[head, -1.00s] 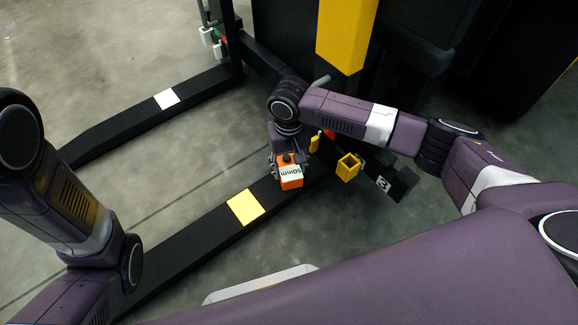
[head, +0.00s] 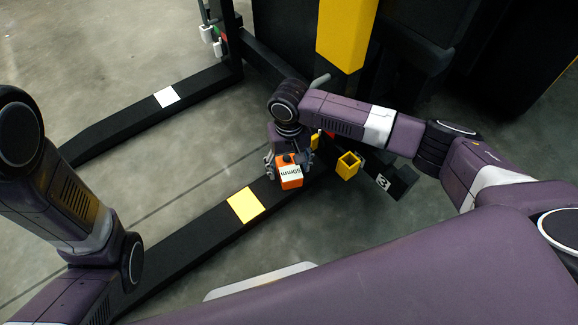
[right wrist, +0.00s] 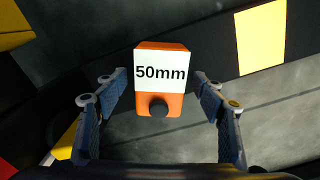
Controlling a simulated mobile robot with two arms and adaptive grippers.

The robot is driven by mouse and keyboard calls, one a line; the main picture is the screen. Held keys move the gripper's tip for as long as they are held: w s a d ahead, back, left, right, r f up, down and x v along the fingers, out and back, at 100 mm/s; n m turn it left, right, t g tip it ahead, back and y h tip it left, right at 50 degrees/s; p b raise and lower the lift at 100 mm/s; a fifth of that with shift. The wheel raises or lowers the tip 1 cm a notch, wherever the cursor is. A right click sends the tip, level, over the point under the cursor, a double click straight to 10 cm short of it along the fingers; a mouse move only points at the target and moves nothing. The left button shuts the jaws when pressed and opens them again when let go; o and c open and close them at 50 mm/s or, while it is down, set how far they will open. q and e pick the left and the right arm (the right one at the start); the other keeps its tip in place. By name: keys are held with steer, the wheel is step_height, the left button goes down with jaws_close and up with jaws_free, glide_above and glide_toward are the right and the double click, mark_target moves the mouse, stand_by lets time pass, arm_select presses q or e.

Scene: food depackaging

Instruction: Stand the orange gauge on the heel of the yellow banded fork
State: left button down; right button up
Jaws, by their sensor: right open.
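The orange gauge (head: 291,183), a small block with a white "50mm" label and a dark knob, is on or just over the black fork with the yellow band (head: 246,205), near its heel end. It also shows in the right wrist view (right wrist: 160,95), with the yellow band (right wrist: 261,38) to its upper right. My right gripper (head: 286,166) is open, with a finger on each side of the gauge and visible gaps between. The gauge's underside is hidden, so its contact with the fork cannot be seen. My left gripper is out of view.
A second black fork with a white band (head: 166,97) lies at the upper left. A yellow open-topped holder (head: 348,165) and a black piece with a white "3" tag (head: 383,182) are right of the gauge. The yellow mast (head: 345,35) rises behind. Bare floor lies between the forks.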

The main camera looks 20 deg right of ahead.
mark_target(289, 167)
step_height(289, 167, up, 12)
stand_by(0.4)
stand_by(1.3)
